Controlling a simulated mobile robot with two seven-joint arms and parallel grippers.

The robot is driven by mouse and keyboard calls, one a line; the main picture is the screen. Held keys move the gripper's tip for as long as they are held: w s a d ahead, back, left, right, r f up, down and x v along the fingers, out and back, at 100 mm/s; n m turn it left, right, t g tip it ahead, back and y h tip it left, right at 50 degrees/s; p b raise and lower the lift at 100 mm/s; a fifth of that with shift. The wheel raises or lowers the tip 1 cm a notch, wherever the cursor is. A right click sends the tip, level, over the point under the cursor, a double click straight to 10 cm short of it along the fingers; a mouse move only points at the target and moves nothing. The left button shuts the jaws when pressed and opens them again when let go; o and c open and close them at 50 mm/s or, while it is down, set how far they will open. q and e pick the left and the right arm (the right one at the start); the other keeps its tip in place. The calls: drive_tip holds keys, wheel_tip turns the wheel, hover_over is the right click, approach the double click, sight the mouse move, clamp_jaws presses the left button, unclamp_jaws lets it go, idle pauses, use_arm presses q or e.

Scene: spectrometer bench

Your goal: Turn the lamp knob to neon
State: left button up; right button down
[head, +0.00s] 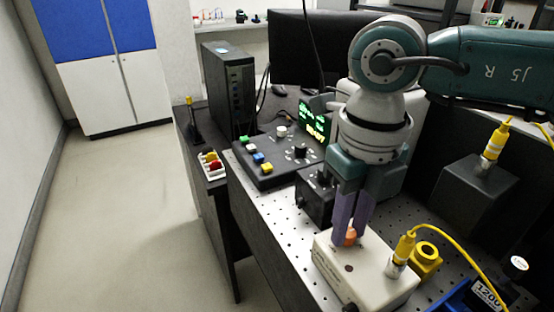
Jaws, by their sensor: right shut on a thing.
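A beige box (375,278), seemingly the lamp unit, sits on the perforated bench top at the lower right. An orange knob (350,238) stands on its top near the back edge. My right gripper (349,234) reaches straight down from above, and its purple fingers are shut on the orange knob. The fingers hide part of the knob, and I cannot read any markings around it or tell which lamp it points to. A small dark round spot shows on the box top in front of the knob. My left gripper is not in view.
A yellow-collared cable plug (401,251) rises from the box beside the fingers. A yellow ring-shaped part (425,262) stands close to its right. A black control panel (275,160) with coloured buttons and a green display (313,122) lies behind left. A dark block (475,190) stands right.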

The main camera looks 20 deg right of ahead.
sight(349, 232)
idle(0.5)
drive_tip(key=c, duration=0.7)
unclamp_jaws()
wheel_tip(349, 232, up, 10)
